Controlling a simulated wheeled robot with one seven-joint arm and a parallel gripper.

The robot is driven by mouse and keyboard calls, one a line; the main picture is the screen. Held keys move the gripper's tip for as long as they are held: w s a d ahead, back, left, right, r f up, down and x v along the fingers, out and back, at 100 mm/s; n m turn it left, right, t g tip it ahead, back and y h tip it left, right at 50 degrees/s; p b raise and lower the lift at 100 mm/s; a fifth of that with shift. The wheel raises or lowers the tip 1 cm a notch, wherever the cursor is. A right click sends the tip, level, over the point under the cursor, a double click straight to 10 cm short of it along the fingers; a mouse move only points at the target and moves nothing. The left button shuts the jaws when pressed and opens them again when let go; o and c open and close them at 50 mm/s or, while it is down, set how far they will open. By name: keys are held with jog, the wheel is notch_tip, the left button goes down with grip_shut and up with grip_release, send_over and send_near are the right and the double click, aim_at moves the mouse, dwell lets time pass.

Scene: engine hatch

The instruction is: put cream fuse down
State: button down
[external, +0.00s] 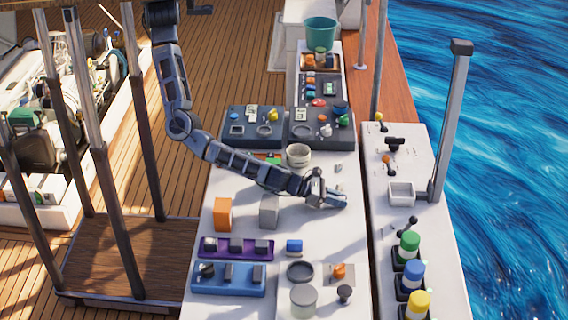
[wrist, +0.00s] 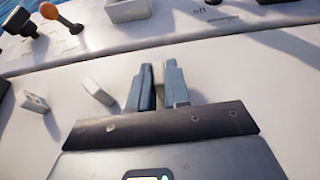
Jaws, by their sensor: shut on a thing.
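My gripper (external: 340,200) is low over the pale bench top, near its right edge. In the wrist view my gripper (wrist: 158,72) has its two blue-grey fingers close together, with a narrow pale strip between them. It is shut on the cream fuse, which is mostly hidden by the fingers; I cannot tell whether it touches the bench. A small loose cream block (wrist: 98,92) lies left of the fingers, apart from them. Another pale block (wrist: 35,102) lies farther left.
A gap separates the bench from the side counter, which holds a square white tray (external: 401,195) and an orange-knobbed lever (wrist: 48,11). A grey block (external: 269,212) and orange block (external: 223,214) stand left of my gripper. Bare bench surrounds the fingers.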

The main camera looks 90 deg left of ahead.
jog(key=shift+a+f, duration=0.1)
jog(key=shift+f, duration=0.1)
jog(key=c, duration=1.1)
grip_release()
jog(key=shift+r, duration=0.1)
jog(key=shift+s+r, duration=0.2)
jog(key=shift+r, duration=0.05)
jog(key=shift+v, duration=3.55)
jog(key=shift+o, duration=0.2)
